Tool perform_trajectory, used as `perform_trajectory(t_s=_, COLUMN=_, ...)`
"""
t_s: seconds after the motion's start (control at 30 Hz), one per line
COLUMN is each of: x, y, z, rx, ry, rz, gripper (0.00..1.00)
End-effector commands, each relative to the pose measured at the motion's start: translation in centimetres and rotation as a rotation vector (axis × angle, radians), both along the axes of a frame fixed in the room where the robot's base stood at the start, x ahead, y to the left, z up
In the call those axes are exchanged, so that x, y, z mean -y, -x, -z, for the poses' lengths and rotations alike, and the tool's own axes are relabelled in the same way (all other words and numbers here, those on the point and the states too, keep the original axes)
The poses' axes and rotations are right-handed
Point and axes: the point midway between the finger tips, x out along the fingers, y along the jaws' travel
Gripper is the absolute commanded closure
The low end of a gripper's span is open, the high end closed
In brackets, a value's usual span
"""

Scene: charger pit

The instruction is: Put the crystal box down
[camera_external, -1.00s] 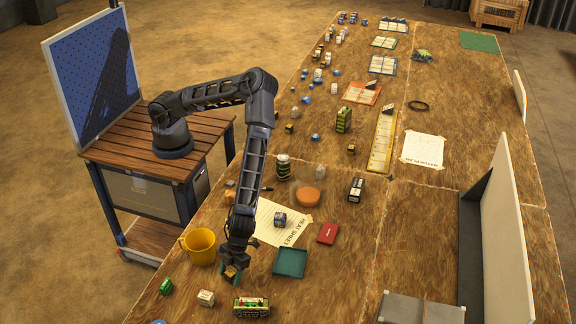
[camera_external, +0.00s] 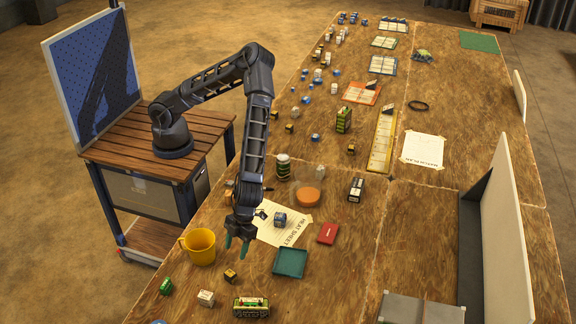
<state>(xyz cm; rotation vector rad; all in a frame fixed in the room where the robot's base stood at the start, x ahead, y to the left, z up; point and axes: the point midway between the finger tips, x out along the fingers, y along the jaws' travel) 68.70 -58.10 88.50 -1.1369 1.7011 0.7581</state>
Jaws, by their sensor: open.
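A small black and yellow box (camera_external: 230,276) sits on the wooden table between the yellow bucket and the teal tray. It appears to be the crystal box, though no label can be read. My gripper (camera_external: 237,246) is open and empty above and behind the box, with its green-tipped fingers pointing down. It is apart from the box, close to the left edge of the white sheet (camera_external: 268,234).
A yellow bucket (camera_external: 201,247) stands left of my gripper, and a teal tray (camera_external: 290,262) lies to the right. A white box (camera_external: 206,298), a green box (camera_external: 166,286) and a green patterned block (camera_external: 251,307) are nearer the front.

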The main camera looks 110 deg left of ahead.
Motion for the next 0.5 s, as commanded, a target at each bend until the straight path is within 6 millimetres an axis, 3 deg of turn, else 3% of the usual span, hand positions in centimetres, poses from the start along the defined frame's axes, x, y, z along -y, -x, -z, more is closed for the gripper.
perform_trajectory(t_s=0.17, x=-1.1, y=-0.1, z=-1.0, rx=0.008, ry=-0.023, rz=-0.016, gripper=0.44)
perform_trajectory(t_s=0.27, x=-2.7, y=-0.1, z=-1.9, rx=0.02, ry=-0.064, rz=-0.048, gripper=0.44)
perform_trajectory(t_s=0.5, x=-8.7, y=-0.1, z=-5.6, rx=0.06, ry=-0.194, rz=-0.187, gripper=0.44)
